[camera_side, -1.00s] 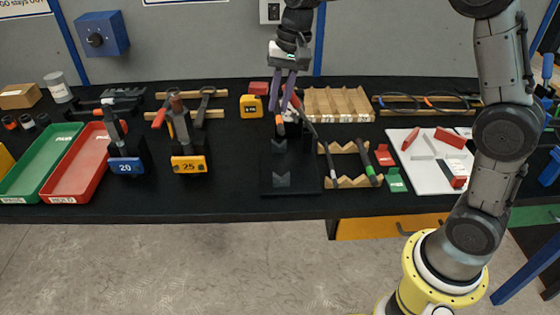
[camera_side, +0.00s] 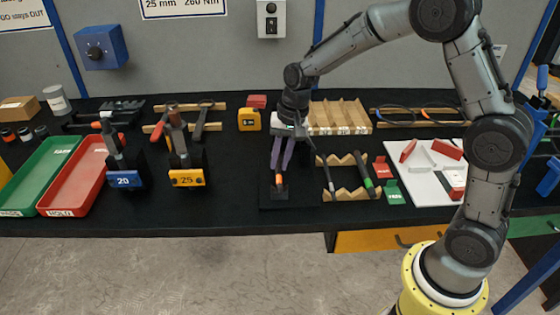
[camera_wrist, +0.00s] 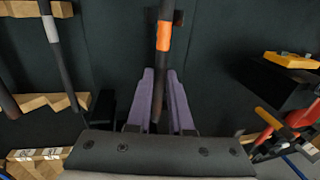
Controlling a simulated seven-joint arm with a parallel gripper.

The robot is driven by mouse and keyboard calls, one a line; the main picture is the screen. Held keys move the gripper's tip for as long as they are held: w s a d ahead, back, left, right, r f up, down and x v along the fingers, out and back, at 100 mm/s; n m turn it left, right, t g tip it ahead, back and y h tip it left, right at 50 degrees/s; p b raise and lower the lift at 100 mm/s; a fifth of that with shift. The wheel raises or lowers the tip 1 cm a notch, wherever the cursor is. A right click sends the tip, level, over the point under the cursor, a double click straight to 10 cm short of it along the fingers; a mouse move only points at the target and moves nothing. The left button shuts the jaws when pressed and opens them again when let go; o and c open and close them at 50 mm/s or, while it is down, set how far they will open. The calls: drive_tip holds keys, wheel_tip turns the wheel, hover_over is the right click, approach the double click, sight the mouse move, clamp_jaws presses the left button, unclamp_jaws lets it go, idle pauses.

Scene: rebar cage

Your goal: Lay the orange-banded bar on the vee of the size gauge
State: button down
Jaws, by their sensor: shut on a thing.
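The orange-banded bar (camera_wrist: 163,40) is dark, with an orange band beyond my fingers. My gripper (camera_wrist: 158,95) has its purple fingers on either side of the bar, shut on it. In the side view my gripper (camera_side: 281,165) points down over the black size gauge (camera_side: 300,196), and the orange band (camera_side: 279,181) shows just below the fingertips. The bar is low, by the front vee of the gauge. The fingers and bar hide most of the vees, and I cannot tell whether the bar touches them.
The gauges marked 20 (camera_side: 124,179) and 25 (camera_side: 187,178) stand left. Table between is clear.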

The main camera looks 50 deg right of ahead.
drive_tip(key=shift+f, duration=0.25)
drive_tip(key=shift+f, duration=0.1)
drive_tip(key=shift+f, duration=0.15)
drive_tip(key=c, duration=0.8)
unclamp_jaws()
